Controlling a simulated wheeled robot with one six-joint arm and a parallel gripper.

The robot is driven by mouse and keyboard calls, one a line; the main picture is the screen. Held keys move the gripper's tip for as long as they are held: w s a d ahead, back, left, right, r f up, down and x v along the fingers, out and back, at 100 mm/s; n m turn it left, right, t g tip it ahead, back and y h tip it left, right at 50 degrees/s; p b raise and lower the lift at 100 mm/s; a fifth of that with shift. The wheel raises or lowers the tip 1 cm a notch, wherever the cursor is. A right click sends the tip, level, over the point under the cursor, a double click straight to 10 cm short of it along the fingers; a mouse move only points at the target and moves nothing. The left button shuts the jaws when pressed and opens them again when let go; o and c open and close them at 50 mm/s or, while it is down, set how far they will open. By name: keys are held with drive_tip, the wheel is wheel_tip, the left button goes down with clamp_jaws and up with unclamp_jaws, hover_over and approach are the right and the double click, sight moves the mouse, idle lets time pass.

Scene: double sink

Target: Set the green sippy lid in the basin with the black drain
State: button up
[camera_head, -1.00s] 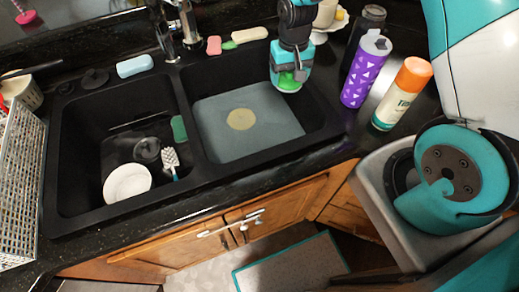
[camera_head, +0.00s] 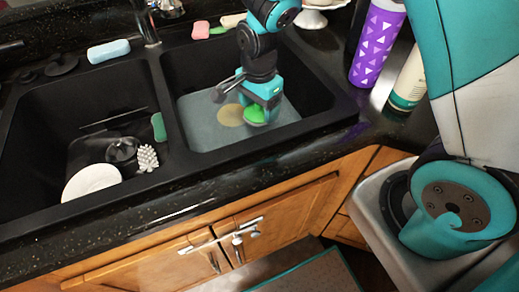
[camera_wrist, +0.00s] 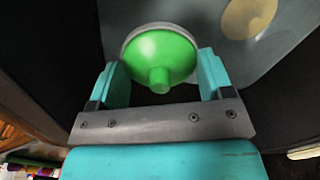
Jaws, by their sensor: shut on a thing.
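The green sippy lid (camera_head: 255,116) is held by my gripper (camera_head: 262,97), in or just above the right basin (camera_head: 305,95). In the wrist view the green lid (camera_wrist: 160,58), with a pale rim and a short spout, sits between the two teal fingers. The right basin has a tan drain (camera_head: 231,115) on a grey floor. The left basin (camera_head: 45,115) is black, and a dark round piece (camera_head: 122,151) in it looks like the black drain.
The left basin also holds a white plate (camera_head: 91,182) and a white-bristled brush (camera_head: 147,157). A green sponge (camera_head: 158,127) is on its divider side. A divider (camera_head: 172,105) separates the basins. A purple bottle (camera_head: 376,45) and a white-and-green bottle (camera_head: 408,85) stand at right.

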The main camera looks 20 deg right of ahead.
wheel_tip(320, 180, down, 16)
drive_tip(key=shift+r, duration=0.15)
idle(0.3)
drive_tip(key=shift+f, duration=0.25)
drive_tip(key=o, duration=0.9)
drive_tip(key=shift+r, duration=0.1)
